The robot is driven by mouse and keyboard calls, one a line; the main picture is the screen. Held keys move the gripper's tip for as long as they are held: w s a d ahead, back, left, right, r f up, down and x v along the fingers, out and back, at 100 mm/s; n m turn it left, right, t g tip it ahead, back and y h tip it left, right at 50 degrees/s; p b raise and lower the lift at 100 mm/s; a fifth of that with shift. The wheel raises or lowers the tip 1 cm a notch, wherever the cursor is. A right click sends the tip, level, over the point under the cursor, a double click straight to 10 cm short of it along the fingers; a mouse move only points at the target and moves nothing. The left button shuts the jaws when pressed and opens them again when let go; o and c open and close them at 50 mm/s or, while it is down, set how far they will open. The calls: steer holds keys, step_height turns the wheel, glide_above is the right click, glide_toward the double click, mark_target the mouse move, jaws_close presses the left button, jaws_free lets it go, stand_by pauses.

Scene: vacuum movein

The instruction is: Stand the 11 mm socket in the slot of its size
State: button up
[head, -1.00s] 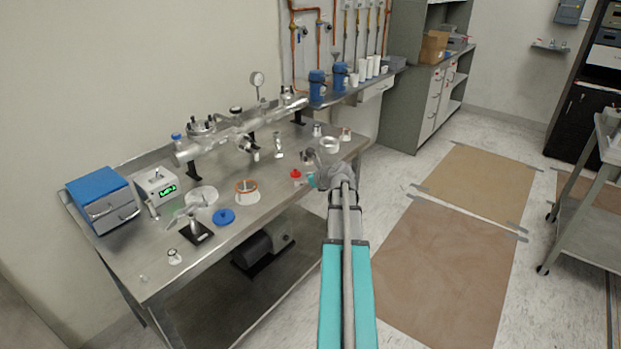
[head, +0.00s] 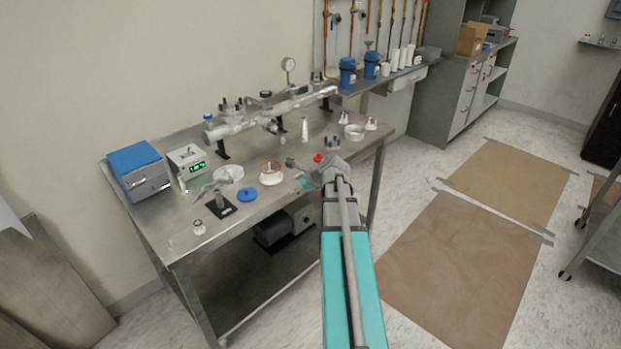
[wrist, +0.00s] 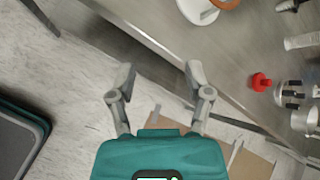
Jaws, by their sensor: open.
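In the head view my gripper (head: 302,174) shows small, by the front edge of the steel bench (head: 225,240). A small dark and metallic group of parts (head: 333,142) stands on the bench to the right of the gripper. It also shows at the right of the wrist view (wrist: 290,93). It may be the socket holder, but no slots or size marks can be read. I cannot pick out the 11 mm socket in either view.
A red knobbed part (wrist: 260,82) and a white ring with an orange rim (head: 271,173) lie on the bench. Floor in front is open.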

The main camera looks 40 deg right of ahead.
steer(key=s+a+n+g+y+p, duration=0.15)
steer(key=a+n+g+p, duration=0.3)
steer(key=a+n, duration=1.3)
steer(key=s+a+r+n+g+h+p, duration=0.1)
steer(key=s+a+n, duration=0.3)
steer(key=a, duration=0.5)
steer(key=s+a+n+g+h+p, duration=0.2)
steer(key=s+a+n+g, duration=0.2)
steer(key=a, duration=0.5)
steer(key=shift+s+a+r+n, duration=0.4)
steer(key=shift+s+n, duration=0.25)
steer(key=shift+s, duration=0.25)
steer(key=shift+h, duration=0.25)
steer(key=shift+c, duration=0.6)
